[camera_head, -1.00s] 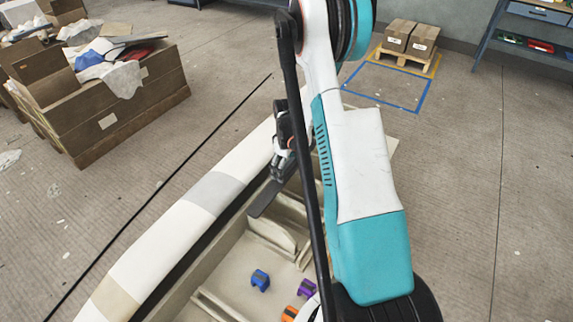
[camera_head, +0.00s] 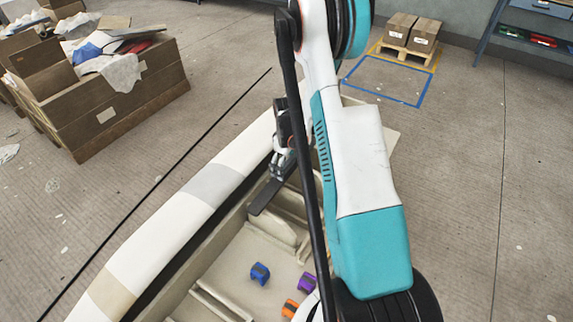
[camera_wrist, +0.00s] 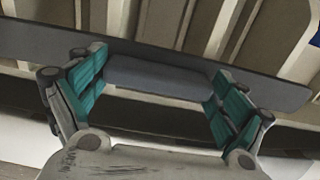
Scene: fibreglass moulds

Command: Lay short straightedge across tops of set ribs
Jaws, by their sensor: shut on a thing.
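My gripper (camera_wrist: 158,88) is shut on the short straightedge (camera_wrist: 205,62), a flat dark grey bar that runs across the wrist view between its teal pads. In the head view the straightedge (camera_head: 263,197) shows its near end jutting from my gripper (camera_head: 283,166), which my arm partly hides. Pale ribs (camera_wrist: 190,30) stand side by side just beyond the bar in the wrist view. In the head view a rib (camera_head: 274,228) stands inside the mould (camera_head: 228,249) below the bar. I cannot tell whether the bar touches the rib tops.
Blue (camera_head: 260,273), orange (camera_head: 290,308) and purple (camera_head: 307,282) blocks lie on the mould floor. A padded white rim (camera_head: 165,230) runs along the mould's left side. A carton of scrap (camera_head: 120,110) stands at left. Boxes on a pallet (camera_head: 408,52) stand far back.

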